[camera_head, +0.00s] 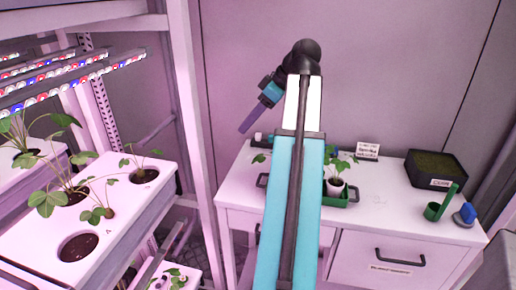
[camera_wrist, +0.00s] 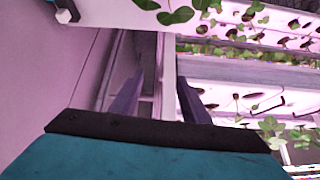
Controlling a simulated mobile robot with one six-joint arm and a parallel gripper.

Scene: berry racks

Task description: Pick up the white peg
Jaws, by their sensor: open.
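I cannot make out a white peg for certain in either view. A small white block (camera_wrist: 66,14) shows at the top left of the wrist view; I cannot tell what it is. My gripper (camera_head: 248,122) is raised at the left of my arm in the head view, pointing down and left, in front of the back wall. In the wrist view my gripper (camera_wrist: 158,100) has its two dark fingers wide apart, with nothing between them. My arm hides part of the white cabinet top.
A white cabinet (camera_head: 385,205) bears a green tray (camera_head: 347,200) with a potted seedling (camera_head: 337,187), a sign (camera_head: 367,151), a dark soil box (camera_head: 437,170), a green cup (camera_head: 434,211) and a blue item (camera_head: 466,214). A plant rack (camera_head: 130,212) with lamps stands left.

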